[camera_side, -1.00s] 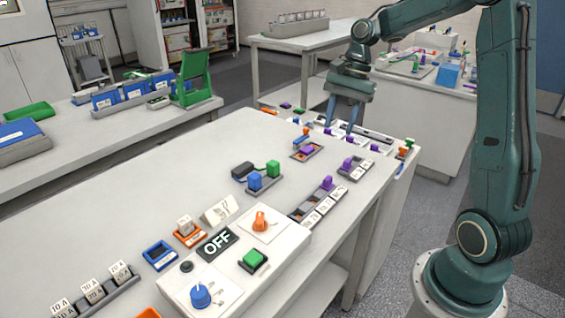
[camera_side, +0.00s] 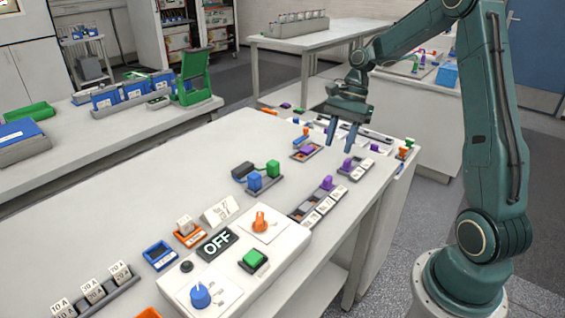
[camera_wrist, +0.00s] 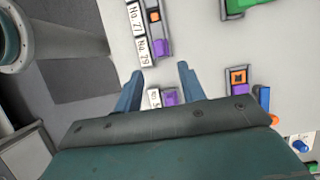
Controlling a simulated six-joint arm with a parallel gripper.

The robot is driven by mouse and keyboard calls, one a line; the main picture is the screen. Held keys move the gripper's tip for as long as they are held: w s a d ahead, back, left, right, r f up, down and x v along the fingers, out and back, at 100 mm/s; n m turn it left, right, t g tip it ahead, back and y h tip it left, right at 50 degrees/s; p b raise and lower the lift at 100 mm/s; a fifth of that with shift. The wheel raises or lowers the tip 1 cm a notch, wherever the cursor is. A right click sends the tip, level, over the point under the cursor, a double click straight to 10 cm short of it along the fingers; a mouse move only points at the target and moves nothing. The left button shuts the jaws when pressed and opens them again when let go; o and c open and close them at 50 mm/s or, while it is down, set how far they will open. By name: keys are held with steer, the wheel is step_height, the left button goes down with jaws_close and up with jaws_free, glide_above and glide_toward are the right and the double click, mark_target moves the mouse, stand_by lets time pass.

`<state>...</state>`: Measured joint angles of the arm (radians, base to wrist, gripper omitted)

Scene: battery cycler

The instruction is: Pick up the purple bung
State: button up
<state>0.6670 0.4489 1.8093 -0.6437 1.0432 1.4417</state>
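Several purple bungs show. In the side view, one (camera_side: 306,150) lies in a small orange-trimmed holder (camera_side: 299,157), one (camera_side: 347,163) stands in a short rack with white labels, and one (camera_side: 327,183) stands in a longer labelled rack. My gripper (camera_side: 341,147) is open, pointing down above the table near the short rack and the small holder. In the wrist view, a purple bung (camera_wrist: 170,97) shows between the fingers of my gripper (camera_wrist: 160,71), below their level. Other purple bungs are beyond the fingertips (camera_wrist: 162,48) and to the right (camera_wrist: 238,91).
Blue and green blocks (camera_side: 263,176) stand on a grey base on the table. A control panel (camera_side: 278,243) with knobs and an OFF sign (camera_side: 217,243) is at the front. More purple pieces and trays lie at the far end.

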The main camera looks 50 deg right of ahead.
glide_above(328, 177)
steer(key=d, duration=0.3)
steer(key=shift+a+f, duration=0.15)
steer(key=shift+f, duration=0.9)
steer(key=shift+a+f, duration=0.1)
steer(key=shift+f, duration=0.95)
steer(key=shift+x, duration=2.55)
steer(key=shift+c, duration=0.4)
jaws_close()
